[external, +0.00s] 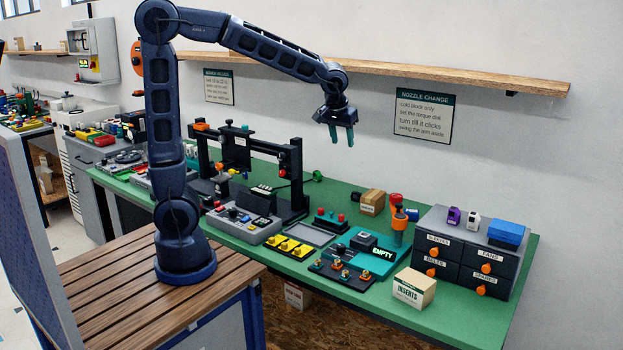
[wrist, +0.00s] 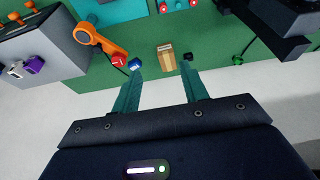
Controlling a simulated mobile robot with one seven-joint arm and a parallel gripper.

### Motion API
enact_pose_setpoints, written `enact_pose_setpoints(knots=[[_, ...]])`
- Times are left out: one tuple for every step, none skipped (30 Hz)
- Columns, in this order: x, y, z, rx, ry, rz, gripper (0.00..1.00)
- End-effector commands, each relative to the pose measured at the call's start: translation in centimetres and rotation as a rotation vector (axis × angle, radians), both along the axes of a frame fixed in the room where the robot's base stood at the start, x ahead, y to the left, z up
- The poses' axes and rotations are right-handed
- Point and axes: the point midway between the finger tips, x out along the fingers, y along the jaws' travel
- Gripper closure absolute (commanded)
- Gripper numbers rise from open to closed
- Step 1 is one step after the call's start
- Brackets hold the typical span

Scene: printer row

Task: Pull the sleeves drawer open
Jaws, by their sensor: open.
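The drawer cabinet (external: 471,262) is grey with dark drawer fronts and orange knobs. It stands at the right end of the green bench in the external view. The sleeves drawer (external: 437,245) is its upper left drawer, shut, with an orange knob (external: 434,252). The cabinet also shows at the upper left of the wrist view (wrist: 45,45), where its drawer labels cannot be read. My gripper (external: 344,140) is open and empty, fingers pointing down, high above the back of the bench and left of the cabinet. Its teal fingers show in the wrist view (wrist: 163,80).
An orange tool (external: 398,222) with a red top stands just left of the cabinet. An inserts box (external: 413,288) sits in front of it on the left. A cardboard box (external: 372,202) is at the back. A blue box (external: 506,233) lies on the cabinet top. A shelf (external: 450,78) runs along the wall.

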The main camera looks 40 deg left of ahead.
Motion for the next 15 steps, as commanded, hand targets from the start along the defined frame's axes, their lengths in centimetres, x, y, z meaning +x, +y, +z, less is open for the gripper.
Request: enact_pose_setpoints(knots=[[0.1,-2.5,-0.8,0.004,0.001,-0.009,0.56],[0.2,-3.9,-1.1,0.007,0.0,-0.01,0.56],[0.2,-5.7,-1.7,0.008,-0.002,-0.01,0.56],[0.2,-7.1,-2.1,0.008,-0.003,-0.01,0.56],[0.1,-8.5,-2.5,0.008,-0.005,-0.011,0.56],[-0.1,-10.3,-3.1,0.01,-0.008,-0.013,0.56],[-0.2,-11.7,-3.6,0.009,-0.01,-0.012,0.56],[-0.4,-13.1,-4.1,0.01,-0.012,-0.013,0.56],[-0.8,-15.0,-4.8,0.011,-0.016,-0.015,0.56],[-1.1,-16.4,-5.4,0.011,-0.019,-0.016,0.56],[-1.4,-17.9,-5.9,0.009,-0.021,-0.016,0.56],[-2.0,-19.7,-6.7,0.01,-0.025,-0.018,0.56],[-2.4,-21.2,-7.3,0.009,-0.029,-0.02,0.56],[-2.9,-22.6,-7.9,0.008,-0.032,-0.02,0.56],[-3.7,-24.4,-8.7,0.007,-0.036,-0.022,0.56]])
